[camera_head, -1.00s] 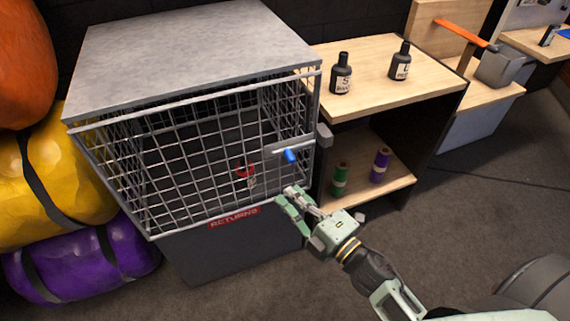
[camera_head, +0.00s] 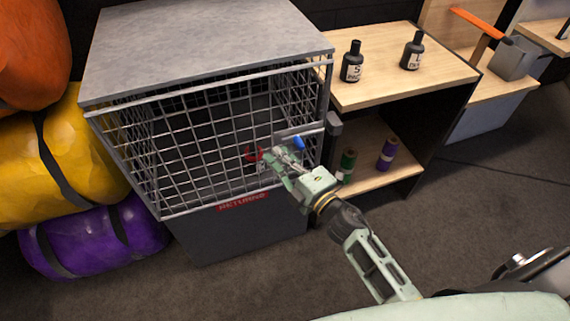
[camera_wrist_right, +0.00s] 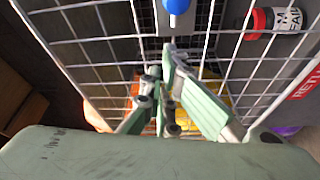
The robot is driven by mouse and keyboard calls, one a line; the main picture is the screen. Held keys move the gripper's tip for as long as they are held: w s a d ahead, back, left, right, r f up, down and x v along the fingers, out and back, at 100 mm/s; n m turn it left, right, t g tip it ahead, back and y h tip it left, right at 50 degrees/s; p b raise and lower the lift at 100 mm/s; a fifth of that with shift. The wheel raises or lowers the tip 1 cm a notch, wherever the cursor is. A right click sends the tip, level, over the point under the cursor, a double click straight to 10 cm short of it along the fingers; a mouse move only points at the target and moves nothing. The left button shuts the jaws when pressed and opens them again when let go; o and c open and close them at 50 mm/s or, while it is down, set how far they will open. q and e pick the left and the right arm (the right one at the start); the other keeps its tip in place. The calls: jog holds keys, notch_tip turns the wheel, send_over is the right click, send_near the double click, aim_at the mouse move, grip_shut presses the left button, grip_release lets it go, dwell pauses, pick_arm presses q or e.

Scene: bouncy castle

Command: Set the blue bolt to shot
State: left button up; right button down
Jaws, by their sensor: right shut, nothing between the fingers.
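The blue bolt knob (camera_head: 298,143) sits on a grey metal plate at the right side of the mesh cage front (camera_head: 205,150). In the right wrist view the blue knob (camera_wrist_right: 177,6) shows at the top edge, on a grey plate. My right gripper (camera_head: 274,152) is shut and empty, just left of and slightly below the knob, close before the mesh. In the wrist view its fingers (camera_wrist_right: 165,72) are together below the knob, with a gap between. Part of the bolt is hidden behind the gripper. My left gripper is not in view.
A jar with a red lid (camera_wrist_right: 262,20) shows behind the mesh. A red RETURNS label (camera_head: 242,202) is below the cage. A wooden shelf (camera_head: 385,95) with black bottles and spools stands to the right. Purple and yellow rolls (camera_head: 95,245) lie left. Floor at front is clear.

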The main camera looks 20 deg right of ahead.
jog(key=d, duration=0.2)
jog(key=shift+d+f, duration=0.3)
jog(key=shift+d, duration=0.05)
jog(key=d, duration=0.5)
dwell(0.4)
